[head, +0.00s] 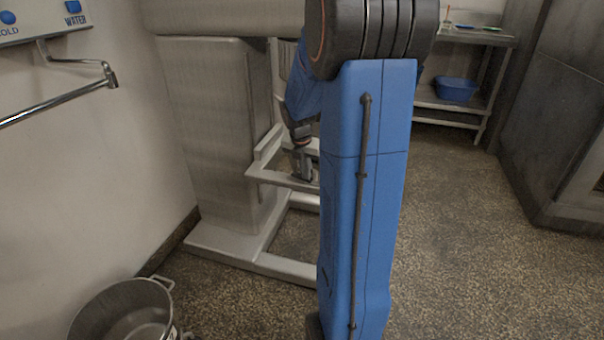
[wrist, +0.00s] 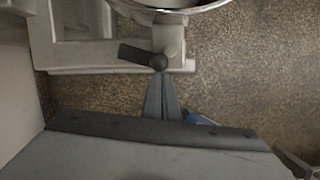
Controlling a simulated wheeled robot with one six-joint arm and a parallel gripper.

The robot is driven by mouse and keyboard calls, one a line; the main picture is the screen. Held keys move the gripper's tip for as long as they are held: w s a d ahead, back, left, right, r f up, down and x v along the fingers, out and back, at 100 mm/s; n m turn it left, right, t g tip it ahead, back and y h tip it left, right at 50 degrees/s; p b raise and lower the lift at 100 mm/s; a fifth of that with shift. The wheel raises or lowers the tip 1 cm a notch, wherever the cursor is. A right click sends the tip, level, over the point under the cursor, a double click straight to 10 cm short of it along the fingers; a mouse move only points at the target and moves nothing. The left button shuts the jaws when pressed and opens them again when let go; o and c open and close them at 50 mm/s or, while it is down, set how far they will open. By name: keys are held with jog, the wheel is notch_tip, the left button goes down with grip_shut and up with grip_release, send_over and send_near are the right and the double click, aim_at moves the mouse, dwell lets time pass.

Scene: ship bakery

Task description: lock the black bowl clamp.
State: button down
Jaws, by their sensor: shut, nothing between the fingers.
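The black bowl clamp (wrist: 138,54) shows in the wrist view as a short dark lever on a pale metal bracket (wrist: 90,68). It points left from a round dark pivot (wrist: 158,62). My gripper (wrist: 161,82) is shut and empty, its fingertips just below the pivot in the picture; I cannot tell whether they touch it. The rim of a metal bowl (wrist: 205,8) is at the top edge. In the head view my gripper (head: 304,177) is low at the mixer's bowl support (head: 262,175), and my arm hides the clamp and bowl.
The mixer's tall grey column (head: 215,120) and floor base (head: 225,245) stand left of my arm. A metal pot (head: 125,312) is on the floor at the lower left. A steel rack (head: 465,40) with a blue tub (head: 456,89) stands at the back. The floor at right is open.

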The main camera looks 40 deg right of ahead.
jog(key=shift+d, duration=1.15)
